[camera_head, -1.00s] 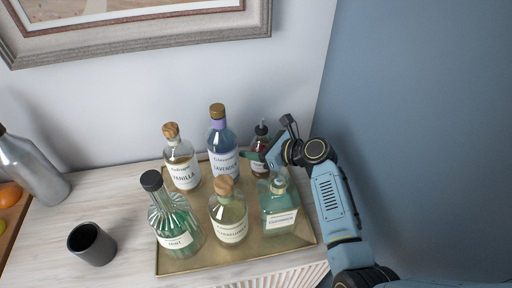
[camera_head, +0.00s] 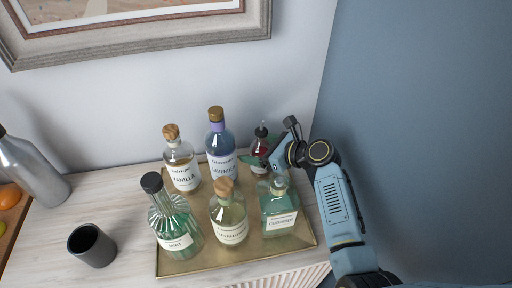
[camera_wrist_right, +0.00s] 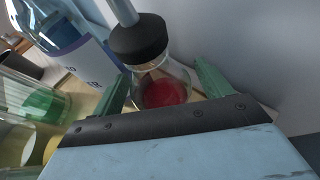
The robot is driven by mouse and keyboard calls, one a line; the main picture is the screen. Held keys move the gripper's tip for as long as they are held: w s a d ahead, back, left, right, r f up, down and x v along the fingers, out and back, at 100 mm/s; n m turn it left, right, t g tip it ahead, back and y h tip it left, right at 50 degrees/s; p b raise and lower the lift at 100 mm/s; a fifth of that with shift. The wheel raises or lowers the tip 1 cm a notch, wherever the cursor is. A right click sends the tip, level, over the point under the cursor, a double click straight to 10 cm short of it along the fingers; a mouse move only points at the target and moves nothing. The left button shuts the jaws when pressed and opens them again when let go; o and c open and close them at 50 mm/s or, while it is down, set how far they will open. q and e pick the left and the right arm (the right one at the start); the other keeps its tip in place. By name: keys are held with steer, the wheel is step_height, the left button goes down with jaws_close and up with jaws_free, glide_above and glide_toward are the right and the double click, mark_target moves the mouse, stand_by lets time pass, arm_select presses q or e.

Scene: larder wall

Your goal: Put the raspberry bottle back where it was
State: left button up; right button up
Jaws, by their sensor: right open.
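The raspberry bottle (camera_head: 262,147), small and clear with red liquid and a dark cap with a pourer, stands upright at the back right corner of the brass tray (camera_head: 180,265). In the right wrist view the bottle (camera_wrist_right: 165,92) is between the two green fingers of my right gripper (camera_wrist_right: 163,88). The jaws are open, with a gap visible beside the bottle. In the head view my right gripper (camera_head: 256,163) is low at the bottle, partly covering its label. The bottle's base is hidden. My left gripper is out of view.
On the tray, the lavender bottle (camera_head: 220,150) stands left of the raspberry bottle and a green square bottle (camera_head: 279,212) in front. Vanilla (camera_head: 182,168), mint (camera_head: 175,225) and another cork-topped bottle (camera_head: 229,220) stand further left. A dark cup (camera_head: 92,246) is off the tray. Walls are behind and right.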

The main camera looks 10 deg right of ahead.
steer(key=v, duration=0.6)
steer(key=shift+s+d+p, duration=0.15)
steer(key=shift+d+p, duration=0.05)
steer(key=shift+p, duration=0.15)
steer(key=shift+r, duration=0.1)
